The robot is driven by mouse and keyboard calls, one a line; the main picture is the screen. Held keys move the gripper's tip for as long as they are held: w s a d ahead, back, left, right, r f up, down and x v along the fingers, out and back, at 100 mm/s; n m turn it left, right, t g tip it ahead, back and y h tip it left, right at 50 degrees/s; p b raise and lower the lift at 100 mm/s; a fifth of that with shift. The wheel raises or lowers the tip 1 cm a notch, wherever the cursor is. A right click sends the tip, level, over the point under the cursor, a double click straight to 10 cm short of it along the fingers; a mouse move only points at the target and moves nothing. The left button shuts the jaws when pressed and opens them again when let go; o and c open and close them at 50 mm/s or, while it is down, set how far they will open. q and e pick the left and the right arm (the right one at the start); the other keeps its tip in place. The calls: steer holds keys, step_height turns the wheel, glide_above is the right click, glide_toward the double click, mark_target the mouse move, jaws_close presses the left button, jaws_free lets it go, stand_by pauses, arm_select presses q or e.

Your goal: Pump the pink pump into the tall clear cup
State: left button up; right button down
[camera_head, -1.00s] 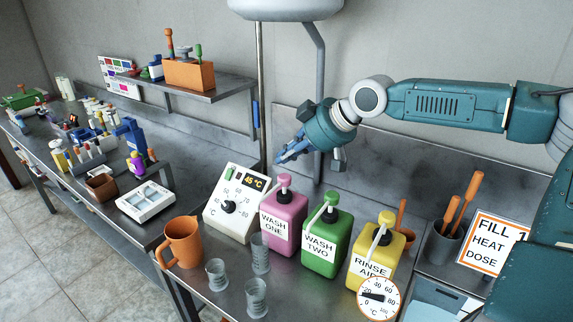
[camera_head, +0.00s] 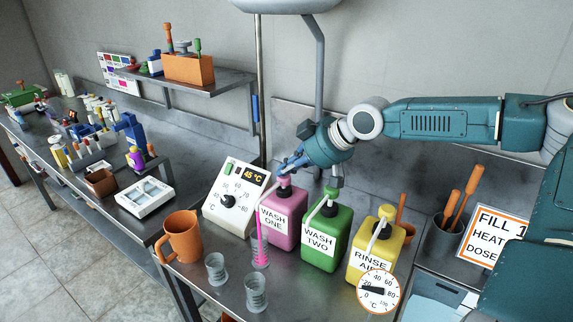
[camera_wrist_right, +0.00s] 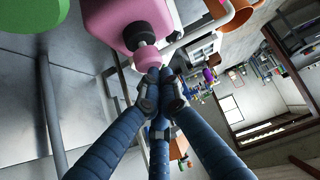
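The pink pump bottle (camera_head: 295,206), labelled WASH ONE, stands upright on the steel counter. A pink stream runs from its spout down into the tall clear cup (camera_head: 261,254), which holds some pink liquid. My right gripper (camera_head: 281,172) is over the pump head, its blue fingertips touching the top from above. In the right wrist view, the fingers of my right gripper (camera_wrist_right: 156,75) are drawn together at the pink pump head (camera_wrist_right: 147,57) and seem to press on it, not wrap around it. My left gripper is out of view.
A green WASH TWO pump (camera_head: 327,235) and a yellow RINSE AID pump (camera_head: 361,262) stand to the right. Two shorter clear cups (camera_head: 216,269) (camera_head: 256,294) and an orange jug (camera_head: 181,238) are near the front edge. A temperature box (camera_head: 229,205) stands behind the tall cup.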

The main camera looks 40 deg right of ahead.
steer(key=shift+s, duration=0.1)
steer(key=shift+r+p, duration=0.2)
steer(key=shift+p, duration=0.2)
step_height(320, 180, up, 5)
steer(key=p, duration=0.5)
steer(key=shift+f, duration=0.15)
steer(key=shift+s+d+b, duration=0.15)
steer(key=shift+s+b, duration=0.05)
steer(key=shift+b, duration=0.3)
steer(key=b+v, duration=0.3)
steer(key=v, duration=0.5)
steer(key=shift+s+r, duration=0.25)
steer(key=shift+s, duration=0.05)
steer(key=shift+d, duration=0.2)
